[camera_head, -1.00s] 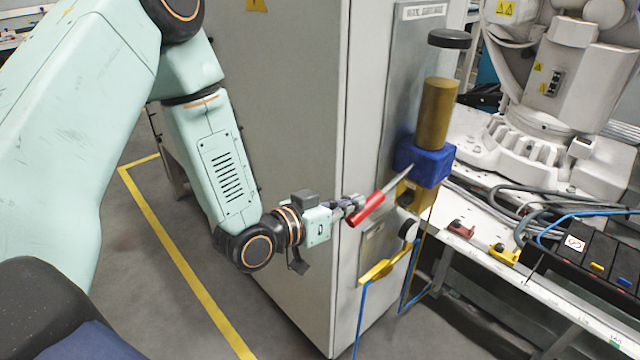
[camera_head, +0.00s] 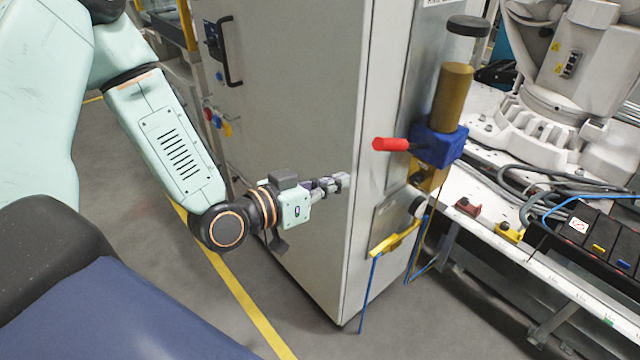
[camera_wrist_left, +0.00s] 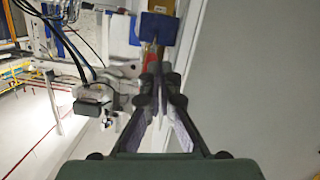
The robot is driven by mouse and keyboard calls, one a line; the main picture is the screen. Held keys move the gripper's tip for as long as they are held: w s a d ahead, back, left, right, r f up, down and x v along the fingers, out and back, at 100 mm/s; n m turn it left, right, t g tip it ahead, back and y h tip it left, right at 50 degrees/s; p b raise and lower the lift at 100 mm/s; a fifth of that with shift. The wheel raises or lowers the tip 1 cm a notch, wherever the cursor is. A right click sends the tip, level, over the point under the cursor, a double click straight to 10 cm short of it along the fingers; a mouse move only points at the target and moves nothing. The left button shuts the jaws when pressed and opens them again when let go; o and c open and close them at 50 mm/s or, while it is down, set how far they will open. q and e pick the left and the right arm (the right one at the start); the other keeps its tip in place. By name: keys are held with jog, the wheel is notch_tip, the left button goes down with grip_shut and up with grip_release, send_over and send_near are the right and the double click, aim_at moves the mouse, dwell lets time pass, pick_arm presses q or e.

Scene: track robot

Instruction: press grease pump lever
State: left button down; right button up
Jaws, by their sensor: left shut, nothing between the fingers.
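The grease pump has a blue block (camera_head: 437,145), a brass-coloured cylinder (camera_head: 452,97) above it and a red-handled lever (camera_head: 390,144) that sticks out level to the left. My left gripper (camera_head: 342,181) is shut and empty, below and to the left of the red handle, apart from it. My right gripper is not in view.
The pump is on the narrow side of a tall grey cabinet (camera_head: 300,120), whose near edge is close to my left gripper. A yellow bracket (camera_head: 393,240) with blue hoses is below the pump. A white robot base (camera_head: 555,120) and black cables stand on the right.

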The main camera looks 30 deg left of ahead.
pick_arm(q)
jog(key=v, duration=0.1)
jog(key=p+v, duration=0.1)
jog(key=v, duration=0.1)
jog(key=shift+f, duration=0.25)
dwell(0.4)
dwell(0.5)
dwell(0.5)
